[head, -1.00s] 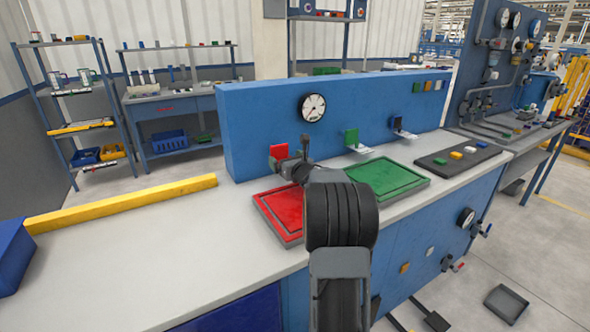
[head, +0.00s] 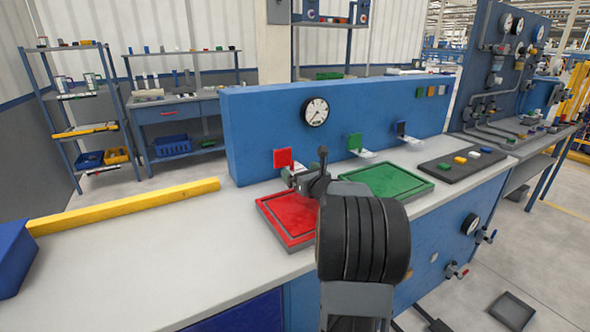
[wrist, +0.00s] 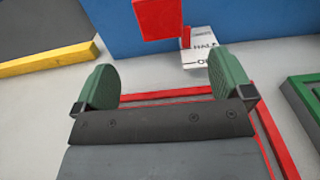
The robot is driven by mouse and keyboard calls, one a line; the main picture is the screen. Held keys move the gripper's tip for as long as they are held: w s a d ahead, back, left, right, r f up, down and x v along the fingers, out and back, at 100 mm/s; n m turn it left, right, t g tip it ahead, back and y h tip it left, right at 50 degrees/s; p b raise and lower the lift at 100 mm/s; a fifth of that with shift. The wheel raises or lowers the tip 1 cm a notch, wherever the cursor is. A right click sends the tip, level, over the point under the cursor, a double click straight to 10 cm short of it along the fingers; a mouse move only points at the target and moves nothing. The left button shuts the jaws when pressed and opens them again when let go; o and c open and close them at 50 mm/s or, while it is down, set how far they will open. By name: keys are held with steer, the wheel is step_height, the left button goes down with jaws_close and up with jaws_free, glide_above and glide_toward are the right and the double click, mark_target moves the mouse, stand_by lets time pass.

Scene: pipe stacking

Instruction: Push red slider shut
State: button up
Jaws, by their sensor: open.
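The red slider (head: 283,158) is a small red plate at the front of the blue panel, with a white labelled base just below. In the wrist view the red slider (wrist: 158,18) is at the top, beyond my fingertips, and the white labelled base (wrist: 198,50) is to its right. My gripper (wrist: 163,80) is open, with two green fingers spread and nothing between them. It is over the red tray (wrist: 277,145), apart from the slider. In the head view my wrist hides part of the red tray (head: 270,216).
A green slider (head: 354,142) and a dark blue one (head: 401,129) stand farther right on the panel (head: 250,130). A green tray (head: 385,181) lies right of my gripper. A yellow bar (head: 120,206) lies to the left.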

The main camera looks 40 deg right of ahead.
mark_target(283, 157)
steer(key=shift+s+a+r, duration=0.1)
steer(key=shift+s+r, duration=0.05)
steer(key=shift+s, duration=0.4)
steer(key=shift+s+a+r, duration=0.1)
steer(key=shift+s+r, duration=0.05)
steer(key=shift+s, duration=0.35)
steer(key=w, duration=0.4)
steer(key=w+d, duration=0.1)
steer(key=w, duration=0.4)
steer(key=w+d+p, duration=0.1)
steer(key=w, duration=0.3)
steer(key=shift+w, duration=0.35)
